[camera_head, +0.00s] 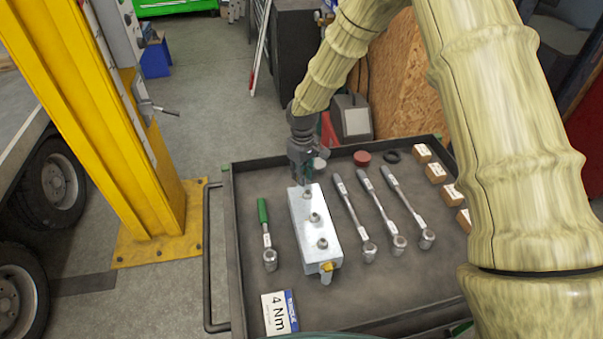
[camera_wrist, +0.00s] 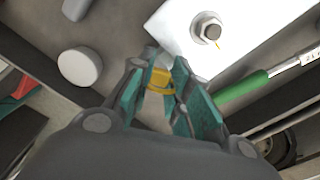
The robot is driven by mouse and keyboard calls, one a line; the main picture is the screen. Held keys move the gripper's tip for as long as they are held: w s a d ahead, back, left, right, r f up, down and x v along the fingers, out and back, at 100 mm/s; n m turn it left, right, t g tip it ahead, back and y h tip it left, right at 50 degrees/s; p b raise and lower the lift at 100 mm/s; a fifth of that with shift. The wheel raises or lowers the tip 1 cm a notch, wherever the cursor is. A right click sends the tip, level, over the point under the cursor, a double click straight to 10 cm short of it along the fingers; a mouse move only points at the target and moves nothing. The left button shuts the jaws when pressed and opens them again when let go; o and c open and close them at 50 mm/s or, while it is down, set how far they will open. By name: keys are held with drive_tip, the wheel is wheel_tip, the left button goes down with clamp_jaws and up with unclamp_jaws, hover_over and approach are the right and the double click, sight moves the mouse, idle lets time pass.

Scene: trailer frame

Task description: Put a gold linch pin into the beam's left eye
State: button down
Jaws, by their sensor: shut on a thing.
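The beam is a silver block (camera_head: 313,232) with several bolts along its top, lying on the dark tray; its end also shows in the wrist view (camera_wrist: 185,22). A gold piece (camera_head: 327,268) sits at its near end. My gripper (camera_head: 302,178) is at the beam's far end, pointing down. In the wrist view my gripper (camera_wrist: 160,82) is shut on a gold linch pin (camera_wrist: 161,78), between teal finger pads close beside the beam's end. The fingers partly hide the pin; I cannot tell whether it is inside an eye.
Right of the beam lie several wrenches (camera_head: 382,210); left is a green-handled wrench (camera_head: 263,213). A white "4 Nm" card (camera_head: 280,313) lies in front. A pale round piece (camera_wrist: 80,67), a red disc (camera_head: 362,158) and small wooden blocks (camera_head: 435,172) are also on the tray (camera_head: 250,180).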

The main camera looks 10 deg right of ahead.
drive_tip(key=c, duration=1.3)
unclamp_jaws()
drive_tip(key=shift+o, duration=0.2)
drive_tip(key=shift+r, duration=0.1)
wheel_tip(320, 180, up, 12)
